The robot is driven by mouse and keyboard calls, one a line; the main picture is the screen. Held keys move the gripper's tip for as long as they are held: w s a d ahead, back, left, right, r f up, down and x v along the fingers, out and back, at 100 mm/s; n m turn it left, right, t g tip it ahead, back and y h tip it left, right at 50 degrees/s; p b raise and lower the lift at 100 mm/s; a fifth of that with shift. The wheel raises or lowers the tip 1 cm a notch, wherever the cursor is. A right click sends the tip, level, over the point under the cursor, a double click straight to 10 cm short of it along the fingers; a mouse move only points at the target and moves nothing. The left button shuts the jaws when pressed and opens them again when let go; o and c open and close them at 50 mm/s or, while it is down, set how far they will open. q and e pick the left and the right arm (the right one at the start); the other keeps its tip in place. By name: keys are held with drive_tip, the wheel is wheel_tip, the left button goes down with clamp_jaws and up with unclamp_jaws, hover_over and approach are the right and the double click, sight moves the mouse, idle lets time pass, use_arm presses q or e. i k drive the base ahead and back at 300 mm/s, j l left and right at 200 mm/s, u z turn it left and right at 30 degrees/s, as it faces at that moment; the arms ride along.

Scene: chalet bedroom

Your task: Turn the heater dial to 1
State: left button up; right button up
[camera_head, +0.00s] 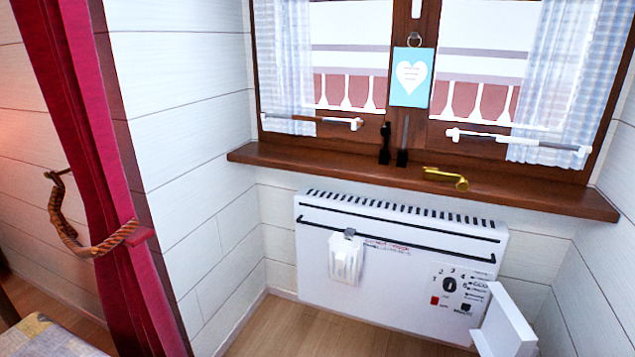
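The white heater (330,285) is fixed to the wall below the window sill. Its dial (450,285) shows as a small dark oval on the lower right of the front panel. Small numbers are printed in an arc above and beside the dial; its exact setting is too small to tell. A red switch (434,300) and a black switch (465,308) sit below the dial.
A white angular object (505,322) stands in front of the heater's lower right corner, close to the dial. A white holder (346,258) hangs on the heater's front. The wooden sill (300,167) juts out above. A red curtain (95,180) hangs at left. Floor (285,330) at lower middle is clear.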

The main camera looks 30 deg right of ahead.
sight(450, 284)
drive_tip(key=k+z, duration=0.1)
drive_tip(key=z, duration=0.7)
drive_tip(key=k+l+z, duration=0.1)
drive_tip(key=z, duration=0.35)
drive_tip(key=k+z, duration=0.1)
drive_tip(key=z, duration=0.3)
